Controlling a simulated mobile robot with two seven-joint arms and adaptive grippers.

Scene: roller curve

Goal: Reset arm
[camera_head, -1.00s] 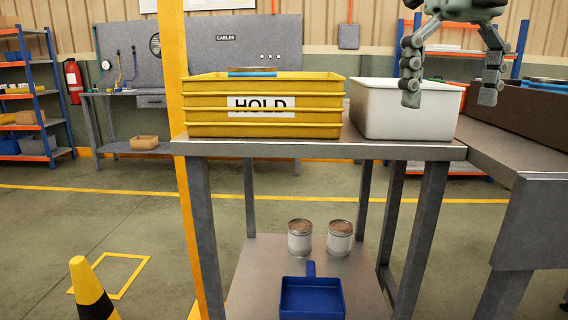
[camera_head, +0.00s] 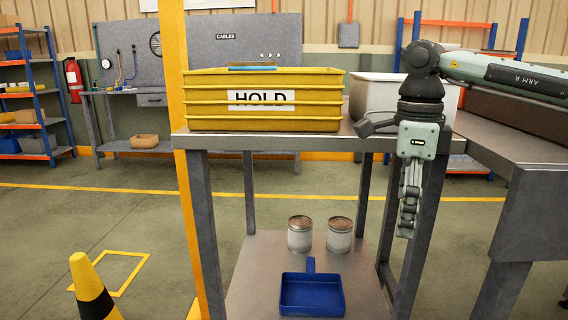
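My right gripper (camera_head: 408,230) hangs straight down at the front edge of the steel table (camera_head: 300,146), right of centre. I see it edge-on, its fingers overlapping, so I cannot tell whether it is open or shut. No held object shows at its fingertips. My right arm comes in from the right above the table. The yellow HOLD bin (camera_head: 215,112) stands on the table left of the gripper, apart from it. The white bin (camera_head: 368,100) stands behind my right arm, which partly hides it. My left gripper is not in view.
A blue and metallic item (camera_head: 253,67) shows above the yellow bin's rim. Two cans (camera_head: 300,235) and a blue dustpan-like tray (camera_head: 311,296) sit on the lower shelf. A brown bin (camera_head: 515,112) is behind the arm. A yellow-black cone (camera_head: 88,288) stands at lower left.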

